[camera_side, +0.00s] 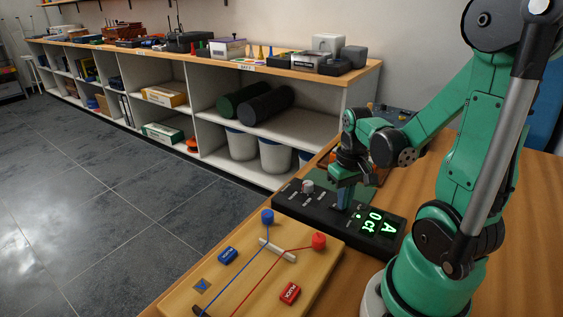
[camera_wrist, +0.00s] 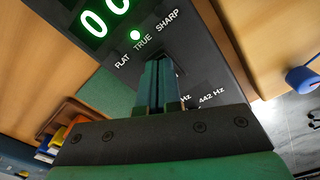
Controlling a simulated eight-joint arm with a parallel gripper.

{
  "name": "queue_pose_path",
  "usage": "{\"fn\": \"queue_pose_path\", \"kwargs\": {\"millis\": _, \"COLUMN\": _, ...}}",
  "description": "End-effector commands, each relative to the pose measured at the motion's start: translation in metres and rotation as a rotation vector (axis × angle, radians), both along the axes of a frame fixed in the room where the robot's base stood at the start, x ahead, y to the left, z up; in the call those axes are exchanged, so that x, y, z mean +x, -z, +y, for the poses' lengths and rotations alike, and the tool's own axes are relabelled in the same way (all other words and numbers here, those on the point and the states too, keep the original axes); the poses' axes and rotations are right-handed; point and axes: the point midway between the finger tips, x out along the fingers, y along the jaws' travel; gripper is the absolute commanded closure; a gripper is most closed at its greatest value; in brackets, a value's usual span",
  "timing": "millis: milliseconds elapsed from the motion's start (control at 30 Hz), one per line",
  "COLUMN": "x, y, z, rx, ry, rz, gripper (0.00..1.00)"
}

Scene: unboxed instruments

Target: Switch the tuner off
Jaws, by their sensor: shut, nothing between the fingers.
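The tuner (camera_side: 318,208) is a long black box on the wooden table. A knob with a white and red top (camera_side: 307,187) stands at the tuner's left end in the side view. My gripper (camera_side: 342,205) is shut and empty, pointing down at the tuner's middle, between display and knob. In the wrist view its fingertips (camera_wrist: 160,62) cover part of the panel. I cannot tell whether they touch it, and no power switch shows clearly.
A wooden board (camera_side: 190,297) with blue and red pegs, strings and small blocks lies in front of the tuner. A green mat (camera_wrist: 93,97) lies beside the tuner. A brown tray (camera_wrist: 75,110) with coloured pieces is near my wrist. A loaded shelf stands behind.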

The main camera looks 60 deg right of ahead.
Motion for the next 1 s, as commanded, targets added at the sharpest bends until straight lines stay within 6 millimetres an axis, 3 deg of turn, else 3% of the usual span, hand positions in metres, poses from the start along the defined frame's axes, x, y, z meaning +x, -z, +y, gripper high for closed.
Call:
{"fn": "queue_pose_path", "kwargs": {"millis": 267, "x": 0.000, "y": -0.001, "z": 0.000, "rx": 0.000, "ry": 0.000, "rz": 0.000, "gripper": 1.00}}
{"fn": "queue_pose_path", "kwargs": {"millis": 1000, "x": 0.000, "y": -0.063, "z": 0.000, "rx": 0.000, "ry": 0.000, "rz": 0.000, "gripper": 1.00}}
